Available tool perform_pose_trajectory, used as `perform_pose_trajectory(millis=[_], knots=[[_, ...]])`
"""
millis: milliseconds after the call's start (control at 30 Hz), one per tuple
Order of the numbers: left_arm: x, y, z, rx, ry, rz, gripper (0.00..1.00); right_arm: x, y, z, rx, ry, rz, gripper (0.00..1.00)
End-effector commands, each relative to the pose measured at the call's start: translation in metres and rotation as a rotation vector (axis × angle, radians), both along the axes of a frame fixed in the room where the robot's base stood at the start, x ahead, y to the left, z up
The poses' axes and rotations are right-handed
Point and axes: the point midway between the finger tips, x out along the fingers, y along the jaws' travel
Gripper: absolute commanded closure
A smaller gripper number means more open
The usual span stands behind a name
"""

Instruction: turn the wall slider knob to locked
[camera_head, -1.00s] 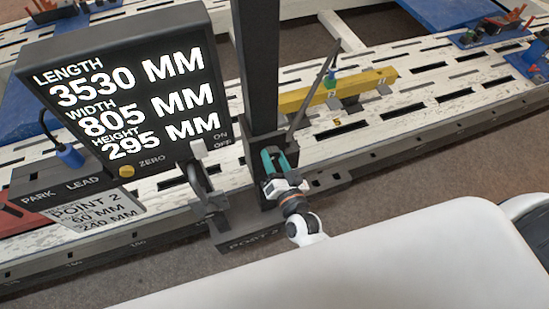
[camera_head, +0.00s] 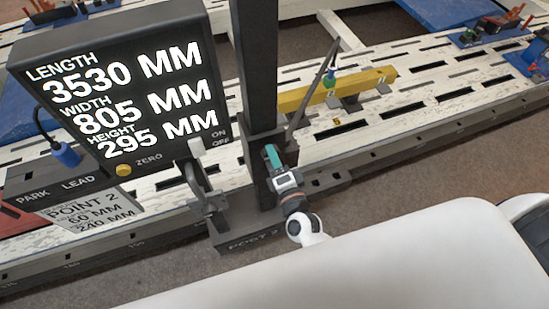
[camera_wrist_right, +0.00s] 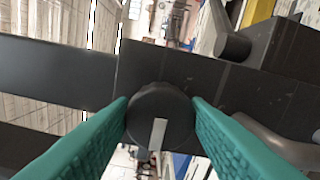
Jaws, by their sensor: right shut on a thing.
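The slider knob (camera_wrist_right: 150,120) is a round dark knob with a pale line on its face, in the right wrist view. The line runs nearly straight up and down in that picture, slightly tilted. The knob sits on a dark slider block (camera_wrist_right: 215,85). My right gripper (camera_wrist_right: 160,103) is shut on the knob, one teal finger on each side. In the head view, my right gripper (camera_head: 272,156) is at the lower part of the dark upright post (camera_head: 256,65), and the knob is hidden there. No lock lettering is readable. My left gripper is not in view.
A thin dark rod (camera_head: 312,95) slants up right of the gripper. A yellow beam (camera_head: 345,88) lies behind on the slotted white frame bench (camera_head: 420,90).

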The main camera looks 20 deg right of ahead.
Motion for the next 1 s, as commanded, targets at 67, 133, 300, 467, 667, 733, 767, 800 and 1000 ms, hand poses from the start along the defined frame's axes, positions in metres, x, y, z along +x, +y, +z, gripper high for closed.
perform_pose_trajectory(millis=[67,133,300,467,667,733,767,800,1000], knots=[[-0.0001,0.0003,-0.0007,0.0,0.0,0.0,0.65,-0.0001,-0.0002,-0.0004,0.015,0.001,0.0,0.8],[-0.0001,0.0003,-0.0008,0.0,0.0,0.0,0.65,-0.0001,-0.0003,-0.0003,0.025,0.001,0.0,0.8],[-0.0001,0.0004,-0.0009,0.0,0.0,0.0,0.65,-0.0002,-0.0003,-0.0003,0.035,0.002,0.0,0.8],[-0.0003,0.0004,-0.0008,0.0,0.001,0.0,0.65,-0.0002,-0.0002,-0.0004,0.035,0.002,0.0,0.8],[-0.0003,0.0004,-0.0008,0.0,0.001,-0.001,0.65,-0.0002,-0.0002,-0.0004,0.035,0.002,0.0,0.44],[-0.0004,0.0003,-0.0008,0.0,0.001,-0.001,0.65,-0.0002,-0.0001,-0.0004,0.034,0.002,0.0,0.35],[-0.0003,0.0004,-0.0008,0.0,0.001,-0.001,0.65,-0.0002,-0.0001,-0.0004,0.034,0.002,0.0,0.35],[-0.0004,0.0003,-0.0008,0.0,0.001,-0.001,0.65,-0.0002,-0.0001,-0.0004,0.034,0.002,0.0,0.35],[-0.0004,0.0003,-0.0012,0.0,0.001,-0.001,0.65,-0.001,-0.0001,-0.0006,0.033,0.002,0.0,0.35]])
